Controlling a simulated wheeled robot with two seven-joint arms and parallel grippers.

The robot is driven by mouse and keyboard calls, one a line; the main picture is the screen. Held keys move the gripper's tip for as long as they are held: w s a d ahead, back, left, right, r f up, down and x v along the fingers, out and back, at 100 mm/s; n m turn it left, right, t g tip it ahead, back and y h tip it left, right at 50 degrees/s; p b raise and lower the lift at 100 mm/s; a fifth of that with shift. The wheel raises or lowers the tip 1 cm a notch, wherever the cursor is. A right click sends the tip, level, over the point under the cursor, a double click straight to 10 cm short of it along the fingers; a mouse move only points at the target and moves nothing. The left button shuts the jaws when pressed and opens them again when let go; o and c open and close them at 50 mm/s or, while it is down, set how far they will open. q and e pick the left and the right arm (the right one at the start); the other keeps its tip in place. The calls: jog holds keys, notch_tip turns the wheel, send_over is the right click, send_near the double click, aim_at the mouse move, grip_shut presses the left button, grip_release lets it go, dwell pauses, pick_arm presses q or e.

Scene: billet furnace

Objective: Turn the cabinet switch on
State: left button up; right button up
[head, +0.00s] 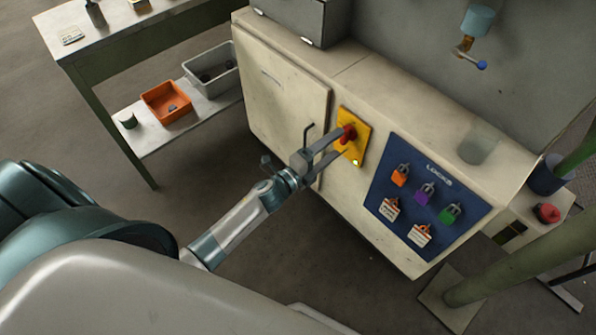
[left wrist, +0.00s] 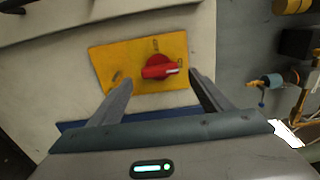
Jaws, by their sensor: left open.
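The cabinet switch is a red rotary knob (head: 348,133) on a yellow plate (head: 357,122) on the cabinet front. A small light glows low on the plate in the head view. In the left wrist view, the red knob (left wrist: 159,67) shows a pale pointer mark toward the right, and the yellow plate (left wrist: 110,62) has small dark markings around it. My left gripper (head: 330,146) is open, its fingers pointing at the plate. In the left wrist view, the fingertips of my left gripper (left wrist: 160,80) lie on either side of the knob; contact cannot be told. My right gripper is out of view.
A blue lock board (head: 385,159) with several coloured padlocks and tags is right of the switch. A cabinet door (head: 280,95) is left of it. A bench (head: 110,50) with an orange bin (head: 153,96) and a grey bin (head: 192,77) stands at left. A green post (head: 510,255) stands at right.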

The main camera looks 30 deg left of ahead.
pick_arm(q)
jog(key=b+v, duration=0.1)
jog(key=v, duration=1.3)
jog(key=shift+s, duration=0.3)
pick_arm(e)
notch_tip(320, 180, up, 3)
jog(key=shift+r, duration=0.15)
